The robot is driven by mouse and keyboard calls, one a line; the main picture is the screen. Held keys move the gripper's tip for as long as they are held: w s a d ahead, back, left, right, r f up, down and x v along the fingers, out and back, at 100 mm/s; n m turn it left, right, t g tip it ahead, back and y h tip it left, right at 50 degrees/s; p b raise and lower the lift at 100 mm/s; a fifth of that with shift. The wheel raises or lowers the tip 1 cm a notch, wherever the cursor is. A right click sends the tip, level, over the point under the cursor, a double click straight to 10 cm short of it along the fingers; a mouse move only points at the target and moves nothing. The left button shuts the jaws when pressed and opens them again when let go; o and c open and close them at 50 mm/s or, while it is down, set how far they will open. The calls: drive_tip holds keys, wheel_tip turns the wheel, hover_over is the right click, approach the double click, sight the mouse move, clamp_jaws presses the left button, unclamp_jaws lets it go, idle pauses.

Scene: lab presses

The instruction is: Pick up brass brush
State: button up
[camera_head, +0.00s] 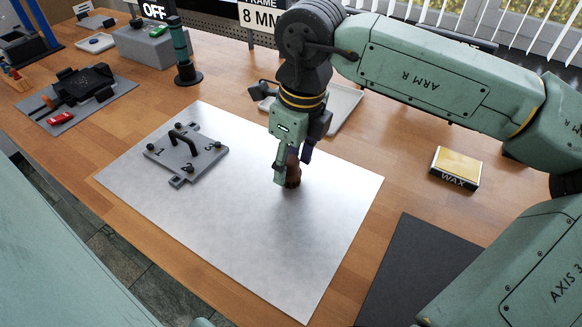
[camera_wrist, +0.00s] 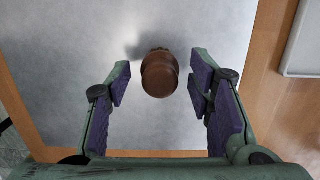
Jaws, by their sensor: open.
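The brass brush shows as a brown, rounded handle (camera_wrist: 160,74) in the wrist view, seen from above. It stands on the silver metal sheet (camera_head: 250,240), and its bristle end is mostly hidden under the handle. In the head view the brush (camera_head: 292,174) shows partly behind my gripper's fingers. Gaps show between both pads and the handle in the wrist view. My gripper (camera_head: 291,167) points down over the sheet in the head view.
A grey plate with a handle and knobs (camera_head: 187,153) lies on the sheet to the left. A pale tray (camera_head: 344,104) is behind my gripper. A yellow wax box (camera_head: 455,168) and a dark mat (camera_head: 415,270) are to the right. A green post (camera_head: 181,55) stands at the back left.

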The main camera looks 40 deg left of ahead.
sight(291, 159)
drive_tip(key=shift+c, duration=0.5)
drive_tip(key=c, duration=1)
drive_tip(key=shift+r, duration=0.1)
drive_tip(key=shift+r, duration=0.45)
wheel_tip(291, 159, up, 2)
drive_tip(key=shift+r+b, duration=0.1)
drive_tip(key=shift+b, duration=0.55)
drive_tip(key=s+b, duration=0.1)
drive_tip(key=s, duration=0.4)
drive_tip(key=s+r+b, duration=0.1)
drive_tip(key=s, duration=0.4)
drive_tip(key=s+b, duration=0.2)
drive_tip(key=s, duration=0.4)
drive_tip(key=shift+d+r, duration=0.25)
drive_tip(key=shift+r, duration=0.15)
